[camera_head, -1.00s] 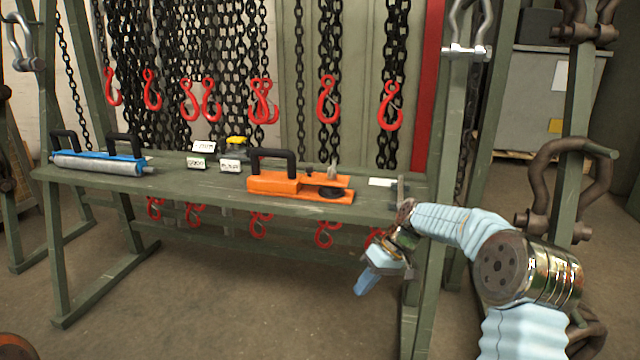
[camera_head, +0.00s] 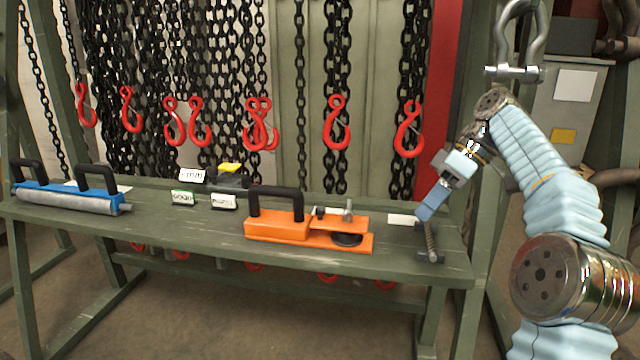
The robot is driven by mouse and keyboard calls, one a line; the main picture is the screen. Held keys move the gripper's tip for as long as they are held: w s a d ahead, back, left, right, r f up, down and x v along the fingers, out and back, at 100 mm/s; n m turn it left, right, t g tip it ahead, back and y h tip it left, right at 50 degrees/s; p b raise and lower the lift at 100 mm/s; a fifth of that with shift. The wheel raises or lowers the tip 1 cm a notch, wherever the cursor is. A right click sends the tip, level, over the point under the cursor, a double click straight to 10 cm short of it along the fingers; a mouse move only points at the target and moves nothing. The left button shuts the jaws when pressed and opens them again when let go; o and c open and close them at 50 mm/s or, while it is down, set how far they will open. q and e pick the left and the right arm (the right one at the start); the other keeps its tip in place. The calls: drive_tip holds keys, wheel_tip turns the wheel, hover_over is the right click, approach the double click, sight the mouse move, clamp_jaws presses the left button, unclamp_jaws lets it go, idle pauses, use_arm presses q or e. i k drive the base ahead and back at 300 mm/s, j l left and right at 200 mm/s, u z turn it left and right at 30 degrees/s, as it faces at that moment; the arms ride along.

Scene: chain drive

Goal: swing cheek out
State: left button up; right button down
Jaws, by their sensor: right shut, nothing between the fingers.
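The orange block tool (camera_head: 280,231) lies on the green bench with a black handle (camera_head: 275,195) at its left end. On its right, an upper orange plate (camera_head: 345,220), seemingly the cheek, lies above a dark round wheel (camera_head: 347,240) and a lower orange plate. A small upright metal pin (camera_head: 348,208) stands on the upper plate. My right gripper (camera_head: 427,210), with light blue fingers, is shut and empty. In the picture it is to the right of the block, apart from it, over the bench's right end. My left gripper is not in view.
A spring-like rod on a dark base (camera_head: 430,250) stands close below my right gripper. The green bench (camera_head: 160,228) also carries a blue roller tool (camera_head: 70,197), small labels (camera_head: 183,197) and a yellow-topped item (camera_head: 230,170). Chains with red hooks (camera_head: 337,122) hang behind.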

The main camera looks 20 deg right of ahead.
sight(322, 221)
drive_tip(key=i, duration=0.85)
